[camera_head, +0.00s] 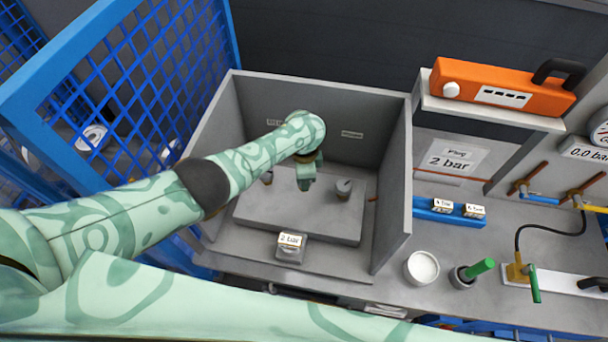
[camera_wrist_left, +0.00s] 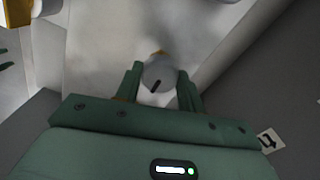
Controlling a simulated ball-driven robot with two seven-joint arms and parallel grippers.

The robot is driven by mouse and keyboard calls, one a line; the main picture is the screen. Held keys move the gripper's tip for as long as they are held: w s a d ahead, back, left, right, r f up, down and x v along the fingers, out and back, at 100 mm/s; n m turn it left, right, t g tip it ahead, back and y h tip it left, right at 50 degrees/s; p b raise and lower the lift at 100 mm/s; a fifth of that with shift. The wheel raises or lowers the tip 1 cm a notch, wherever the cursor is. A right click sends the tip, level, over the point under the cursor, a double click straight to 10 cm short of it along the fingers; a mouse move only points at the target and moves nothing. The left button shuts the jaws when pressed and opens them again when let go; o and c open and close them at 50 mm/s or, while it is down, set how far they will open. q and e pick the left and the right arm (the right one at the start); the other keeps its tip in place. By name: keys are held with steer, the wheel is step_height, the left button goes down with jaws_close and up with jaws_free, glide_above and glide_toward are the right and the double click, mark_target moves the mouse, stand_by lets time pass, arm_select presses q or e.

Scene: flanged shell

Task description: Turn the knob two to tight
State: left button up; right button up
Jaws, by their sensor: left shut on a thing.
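My left gripper (camera_head: 308,180) reaches down into the grey open box (camera_head: 392,200) over the raised grey block inside it. In the left wrist view the fingers (camera_wrist_left: 160,88) are shut on a round grey knob (camera_wrist_left: 158,72) with a dark line mark on its top. In the head view that knob is hidden behind the gripper. Two other grey knobs stand on the block, one at left (camera_head: 267,178) partly behind the arm and one at right (camera_head: 344,186). I cannot read a number on the held knob. My right gripper is out of view.
A "2 bar" tag (camera_head: 290,241) stands at the block's front. Box walls rise close around the arm, with a blue mesh fence (camera_head: 150,80) at left. Right of the box are a white cup (camera_head: 421,267), a green-handled tool (camera_head: 478,269) and an orange case (camera_head: 500,88).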

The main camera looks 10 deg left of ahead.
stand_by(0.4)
arm_select(q)
steer(key=o, duration=1)
steer(key=shift+c, duration=0.2)
steer(key=shift+r, duration=0.1)
steer(key=shift+r+p, duration=0.3)
steer(key=shift+r, duration=0.05)
step_height(320, 180, up, 16)
steer(key=p, duration=0.8)
steer(key=shift+f, duration=0.25)
